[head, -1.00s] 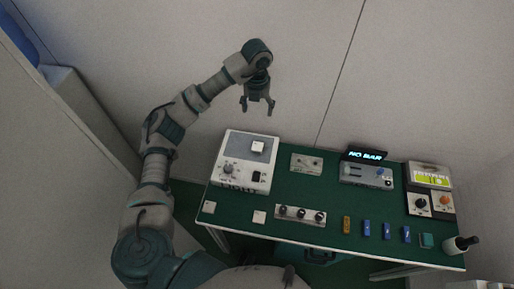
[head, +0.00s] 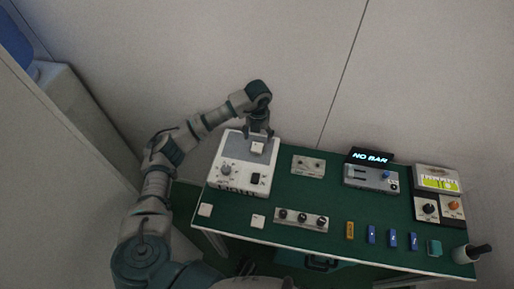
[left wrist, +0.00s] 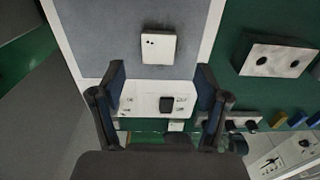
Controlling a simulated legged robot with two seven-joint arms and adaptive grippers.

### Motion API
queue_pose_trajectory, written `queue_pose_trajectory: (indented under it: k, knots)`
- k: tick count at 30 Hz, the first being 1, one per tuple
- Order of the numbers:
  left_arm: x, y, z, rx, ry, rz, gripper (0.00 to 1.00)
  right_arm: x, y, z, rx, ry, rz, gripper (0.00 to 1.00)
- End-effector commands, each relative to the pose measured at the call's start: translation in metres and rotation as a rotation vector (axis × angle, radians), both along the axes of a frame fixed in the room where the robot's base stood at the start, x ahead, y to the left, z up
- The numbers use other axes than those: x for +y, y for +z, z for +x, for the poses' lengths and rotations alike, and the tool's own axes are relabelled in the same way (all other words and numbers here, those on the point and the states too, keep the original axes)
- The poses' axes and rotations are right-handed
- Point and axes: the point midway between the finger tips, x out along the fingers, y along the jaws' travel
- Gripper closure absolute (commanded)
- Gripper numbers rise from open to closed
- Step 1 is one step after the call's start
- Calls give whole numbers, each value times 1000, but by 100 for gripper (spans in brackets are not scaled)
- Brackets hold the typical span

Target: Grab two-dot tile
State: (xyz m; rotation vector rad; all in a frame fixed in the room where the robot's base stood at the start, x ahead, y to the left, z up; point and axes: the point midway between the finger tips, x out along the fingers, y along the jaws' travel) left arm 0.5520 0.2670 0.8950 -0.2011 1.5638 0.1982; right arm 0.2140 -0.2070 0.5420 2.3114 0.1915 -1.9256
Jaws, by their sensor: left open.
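A white square tile (head: 257,148) lies on the grey plate of the white lapping machine (head: 229,178). In the left wrist view this tile (left wrist: 158,49) shows small dark dots near one corner, seemingly two. My left gripper (head: 259,134) is over the machine, close to the tile. In the left wrist view my left gripper (left wrist: 161,80) is open and empty, with the tile just beyond its fingertips and between their lines. Two more white tiles, one at the left (head: 205,210) and one nearer the middle (head: 257,221), lie along the table's front; their dots are too small to read.
The green table (head: 305,210) also holds a three-knob panel (head: 301,219), a small grey block (head: 308,165), a display reading "NO BAR" (head: 370,158), an orange bar (head: 350,230), several blue bars and a dark cup-like holder (head: 465,254). A wall stands behind.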

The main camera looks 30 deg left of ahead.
Motion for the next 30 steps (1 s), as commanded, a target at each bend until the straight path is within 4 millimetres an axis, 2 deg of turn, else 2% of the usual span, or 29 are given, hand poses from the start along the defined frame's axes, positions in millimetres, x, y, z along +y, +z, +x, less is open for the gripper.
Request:
queue_pose_trajectory:
  k: [7, 15, 22, 23, 30]
  knots:
    - [2, -17, -1, 2, -1, -1, 25, 0, 3, 2, 0, 0, -2, 60]
    - [5, -57, -2, 3, 0, -2, 25, 1, 13, 5, -4, -1, 0, 60]
    - [5, -59, -2, -1, -1, -1, 25, 2, 19, 5, -8, -2, 2, 60]
    - [5, -59, -2, -1, -1, -1, 30, 2, 19, 4, -6, -2, 1, 60]
    - [4, -59, -2, 0, -1, -1, 90, 1, 15, -2, 7, -3, -1, 60]
